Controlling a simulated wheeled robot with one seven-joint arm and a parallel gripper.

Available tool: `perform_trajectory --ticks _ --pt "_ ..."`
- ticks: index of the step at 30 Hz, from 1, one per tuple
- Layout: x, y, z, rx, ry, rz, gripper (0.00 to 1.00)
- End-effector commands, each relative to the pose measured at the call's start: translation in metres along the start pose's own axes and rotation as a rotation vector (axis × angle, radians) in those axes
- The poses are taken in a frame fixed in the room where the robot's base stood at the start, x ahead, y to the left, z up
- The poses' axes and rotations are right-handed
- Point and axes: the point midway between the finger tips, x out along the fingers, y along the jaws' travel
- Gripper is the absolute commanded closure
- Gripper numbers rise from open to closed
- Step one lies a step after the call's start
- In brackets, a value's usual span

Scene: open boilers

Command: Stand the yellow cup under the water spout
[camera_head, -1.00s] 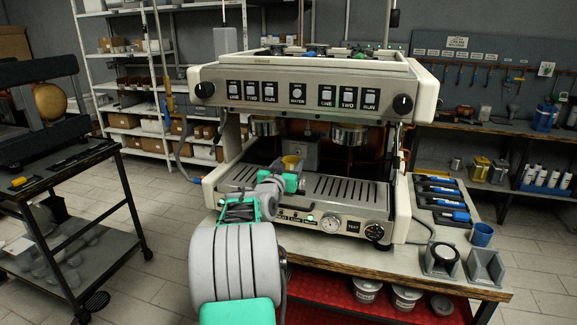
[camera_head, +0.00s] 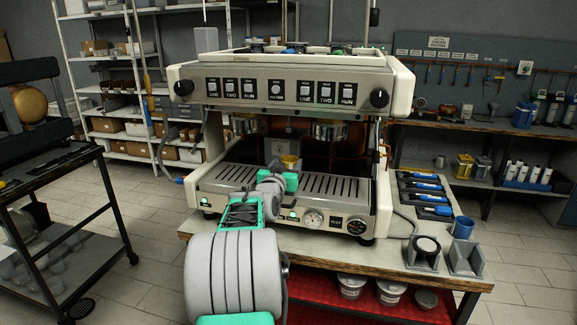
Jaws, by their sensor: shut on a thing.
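The yellow cup (camera_head: 290,161) is upright over the drip tray of the espresso machine (camera_head: 285,90), roughly midway between its two group heads. My gripper (camera_head: 291,174) is shut on the cup from the front and hides its lower part. I cannot tell whether the cup's base touches the tray. The water button (camera_head: 275,91) is at the middle of that panel.
The left group head (camera_head: 245,124) and right group head (camera_head: 331,131) hang over the slotted drip tray (camera_head: 338,187). A blue cup (camera_head: 463,227) and grey holders (camera_head: 466,258) stand on the bench at right. A dark cart (camera_head: 60,165) stands at left.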

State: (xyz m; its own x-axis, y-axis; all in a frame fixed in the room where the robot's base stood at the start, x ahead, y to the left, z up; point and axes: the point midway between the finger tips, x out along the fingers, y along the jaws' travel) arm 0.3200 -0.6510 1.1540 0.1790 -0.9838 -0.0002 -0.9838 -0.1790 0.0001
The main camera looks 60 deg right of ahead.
Motion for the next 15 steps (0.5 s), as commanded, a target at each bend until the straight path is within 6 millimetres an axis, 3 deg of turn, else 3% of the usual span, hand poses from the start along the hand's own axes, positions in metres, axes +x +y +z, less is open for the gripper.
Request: perform_trajectory --ticks 10,15 --pt "0.0002 0.0007 0.0001 0.0 0.0 0.001 0.21" --pt "0.0005 0.0016 0.0 0.0 0.0 0.003 0.21"
